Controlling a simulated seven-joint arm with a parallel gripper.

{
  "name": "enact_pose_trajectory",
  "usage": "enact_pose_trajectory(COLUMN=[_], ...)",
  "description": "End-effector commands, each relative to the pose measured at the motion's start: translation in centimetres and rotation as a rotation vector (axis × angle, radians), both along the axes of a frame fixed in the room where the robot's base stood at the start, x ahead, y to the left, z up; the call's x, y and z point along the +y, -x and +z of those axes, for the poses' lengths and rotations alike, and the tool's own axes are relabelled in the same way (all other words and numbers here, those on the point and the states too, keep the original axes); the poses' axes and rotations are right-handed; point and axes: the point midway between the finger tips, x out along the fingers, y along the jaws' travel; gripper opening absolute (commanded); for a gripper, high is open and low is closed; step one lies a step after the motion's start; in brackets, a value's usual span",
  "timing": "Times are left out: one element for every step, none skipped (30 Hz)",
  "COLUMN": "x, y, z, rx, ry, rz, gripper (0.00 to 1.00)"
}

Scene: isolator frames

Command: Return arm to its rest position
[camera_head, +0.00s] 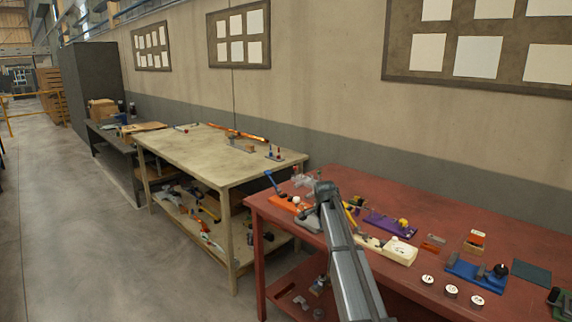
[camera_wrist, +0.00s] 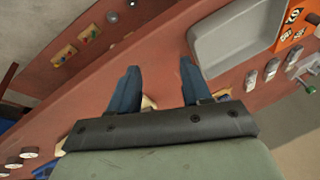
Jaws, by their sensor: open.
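My gripper (camera_wrist: 158,72) shows in the wrist view with its two dark blue fingers spread apart. Nothing is between the fingertips except the red table surface beyond them. In the head view my grey arm reaches from the bottom edge up over the left part of the red table (camera_head: 357,180). The gripper's fingers cannot be made out clearly in that view. A grey tray (camera_wrist: 232,50) lies to the right of the fingers in the wrist view, apart from them.
An orange block with labels (camera_wrist: 296,22) adjoins the tray. Several small grey pieces (camera_wrist: 271,68) lie beside it. On the red table stand a purple fixture (camera_head: 385,222), a blue fixture (camera_head: 470,274) and white round pieces (camera_head: 451,291). A beige bench (camera_head: 215,160) stands left.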

Motion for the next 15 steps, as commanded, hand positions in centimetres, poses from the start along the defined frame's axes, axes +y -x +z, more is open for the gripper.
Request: enact_pose_trajectory(x=[1.9, 2.9, 4.0, 4.7, 5.4, 5.5, 5.5, 5.5, 5.4, 5.3, 5.2, 5.0, 4.8, 4.7, 4.5], y=[-0.1, -0.1, 0.0, 0.2, 0.4, 0.9, 1.2, 1.5, 2.0, 2.4, 2.8, 3.4, 3.9, 4.4, 5.2], z=[-0.3, -0.5, -1.0, -1.6, -2.3, -3.4, -4.0, -4.8, -5.8, -6.6, -7.4, -8.5, -9.4, -10.3, -11.7], rx=[-0.003, -0.006, -0.007, -0.004, 0.0, 0.01, 0.018, 0.026, 0.038, 0.046, 0.056, 0.069, 0.08, 0.091, 0.108], ry=[-0.005, -0.007, -0.009, -0.011, -0.01, -0.008, -0.006, -0.004, -0.001, 0.001, 0.004, 0.006, 0.009, 0.011, 0.014], rz=[0.025, 0.039, 0.057, 0.071, 0.085, 0.099, 0.108, 0.116, 0.126, 0.135, 0.143, 0.155, 0.165, 0.175, 0.189], gripper=[0.48, 0.48, 0.48, 0.48, 0.48, 0.48, 0.48, 0.48, 0.48, 0.48, 0.48, 0.48, 0.48, 0.48, 0.48])
